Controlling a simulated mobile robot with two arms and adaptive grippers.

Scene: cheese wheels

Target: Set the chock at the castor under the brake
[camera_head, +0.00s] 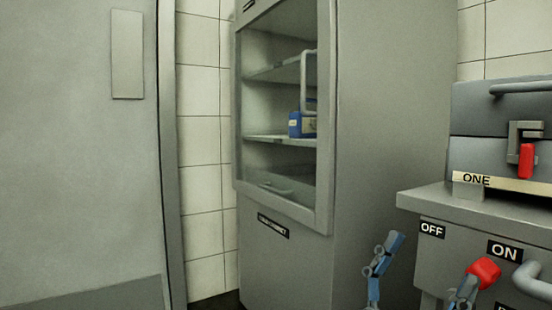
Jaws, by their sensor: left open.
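My left gripper (430,263) is at the bottom right of the head view, in front of the grey unit. Its blue-grey fingers are spread wide, and the lower part is cut off by the frame. A red piece (484,271) shows at the tip of the right-hand finger; I cannot tell what it is or whether the two touch. I cannot make out a chock or a castor in this view. My right gripper is not in view.
A grey unit (420,200) labelled OFF and ON stands at right, with a red-handled latch (527,160) above. A tall grey cabinet (390,120) with a glazed front holds a blue box (296,125). A grey door (75,160) is at left.

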